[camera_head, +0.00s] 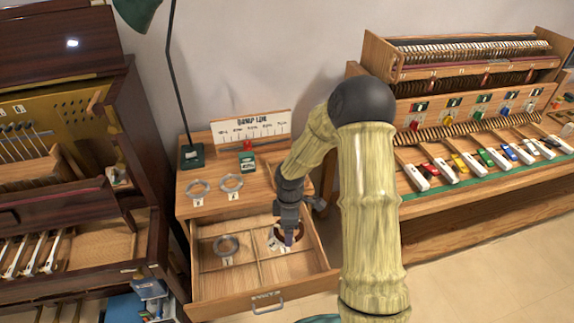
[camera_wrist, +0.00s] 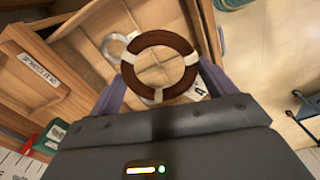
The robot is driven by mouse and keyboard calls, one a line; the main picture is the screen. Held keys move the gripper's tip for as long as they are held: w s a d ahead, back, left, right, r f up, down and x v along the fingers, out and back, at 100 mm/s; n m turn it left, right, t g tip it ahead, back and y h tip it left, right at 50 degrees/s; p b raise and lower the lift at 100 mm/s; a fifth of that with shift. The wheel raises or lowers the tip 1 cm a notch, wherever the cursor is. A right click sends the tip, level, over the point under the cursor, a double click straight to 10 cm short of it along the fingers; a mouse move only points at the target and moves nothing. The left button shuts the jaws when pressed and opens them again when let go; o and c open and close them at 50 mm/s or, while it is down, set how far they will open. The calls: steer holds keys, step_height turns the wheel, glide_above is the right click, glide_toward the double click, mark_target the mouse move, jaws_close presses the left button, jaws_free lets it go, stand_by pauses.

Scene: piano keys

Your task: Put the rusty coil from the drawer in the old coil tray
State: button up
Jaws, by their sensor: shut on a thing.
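The rusty coil (camera_head: 298,232), a brown ring with pale bands, is at the right part of the open drawer (camera_head: 222,300) in the head view. My gripper (camera_head: 288,239) reaches down there and is shut on it. In the wrist view the rusty coil (camera_wrist: 131,66) sits between the two purple fingers of my gripper (camera_wrist: 162,84). A grey coil (camera_head: 227,247) lies in the drawer's left part, with a label below it. I cannot tell whether the held coil touches the drawer floor. I cannot make out the old coil tray for certain.
Two grey coils (camera_head: 198,188) (camera_head: 231,183) with labels lie on the cabinet top. Behind them stand a small green box (camera_head: 247,164) and a printed scale board (camera_head: 252,127). A lamp (camera_head: 190,156) stands at the back left. A keyboard bench (camera_head: 470,185) is at right.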

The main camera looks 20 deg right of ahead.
step_height(320, 180, up, 6)
steer(key=m+p, duration=1.4)
steer(key=m, duration=0.1)
steer(key=shift+s+d+r, duration=0.15)
steer(key=shift+s, duration=0.1)
